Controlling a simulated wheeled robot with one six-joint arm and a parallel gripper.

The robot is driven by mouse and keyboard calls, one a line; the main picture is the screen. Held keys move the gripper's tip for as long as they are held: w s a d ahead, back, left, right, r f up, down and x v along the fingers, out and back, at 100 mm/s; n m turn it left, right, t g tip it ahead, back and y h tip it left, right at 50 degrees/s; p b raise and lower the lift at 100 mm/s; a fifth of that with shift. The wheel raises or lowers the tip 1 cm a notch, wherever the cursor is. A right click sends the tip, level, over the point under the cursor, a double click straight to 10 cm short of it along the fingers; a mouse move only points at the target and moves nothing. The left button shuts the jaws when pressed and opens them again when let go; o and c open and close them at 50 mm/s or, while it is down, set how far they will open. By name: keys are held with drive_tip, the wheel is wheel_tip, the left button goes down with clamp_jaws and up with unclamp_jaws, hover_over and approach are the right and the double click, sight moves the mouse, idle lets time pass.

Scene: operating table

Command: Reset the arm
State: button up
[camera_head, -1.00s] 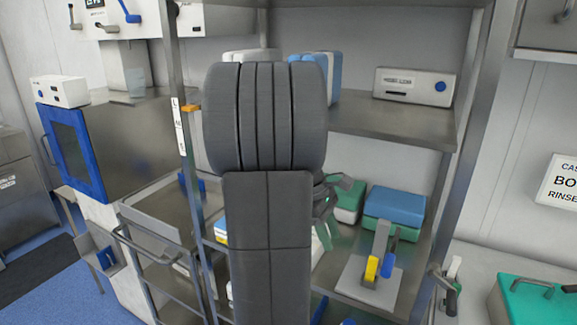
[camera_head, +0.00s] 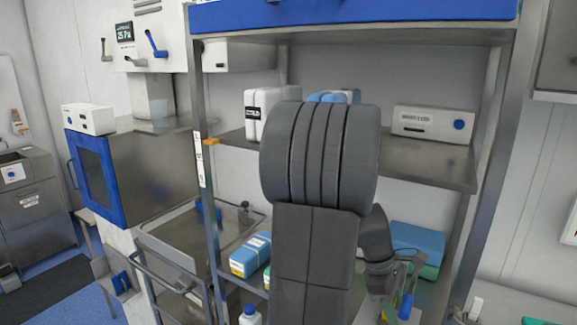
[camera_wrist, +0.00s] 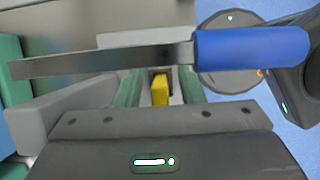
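My arm rises through the middle of the head view, its dark grey links covering much of the shelf. My gripper (camera_head: 403,276) is low at the right of the arm, over the lower shelf. It is partly hidden, and a blue handle (camera_head: 406,307) shows just below it. In the wrist view the two greenish fingers of my gripper (camera_wrist: 160,82) stand apart, with a yellow part (camera_wrist: 160,90) seen in the gap between them. I see no clear grip on it. A metal bar with a blue handle (camera_wrist: 250,47) crosses close to the fingers.
A steel shelf (camera_head: 430,160) holds a white box (camera_head: 433,123) and packs. A blue-and-white pack (camera_head: 251,255) and a blue-topped pack (camera_head: 418,238) sit lower down. Shelf posts flank my arm. A trolley (camera_head: 175,245) stands to the left.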

drive_tip(key=shift+r, duration=0.2)
drive_tip(key=w+a+r+b, duration=0.1)
drive_tip(key=w+a+r, duration=0.1)
drive_tip(key=w+a, duration=0.3)
drive_tip(key=w+a+r+b, duration=0.1)
drive_tip(key=w+a+r, duration=0.2)
drive_tip(key=a, duration=0.4)
drive_tip(key=s+d+p, duration=0.2)
drive_tip(key=s+d, duration=0.4)
drive_tip(key=d, duration=0.4)
drive_tip(key=x, duration=0.6)
drive_tip(key=shift+s+d+f, duration=0.1)
drive_tip(key=shift+s+f, duration=0.1)
drive_tip(key=shift+s, duration=0.2)
wheel_tip(320, 180, up, 4)
drive_tip(key=shift+r, duration=0.1)
drive_tip(key=shift+s+r, duration=0.1)
drive_tip(key=shift+r, duration=0.05)
drive_tip(key=shift+s+a, duration=0.2)
drive_tip(key=shift+a, duration=0.1)
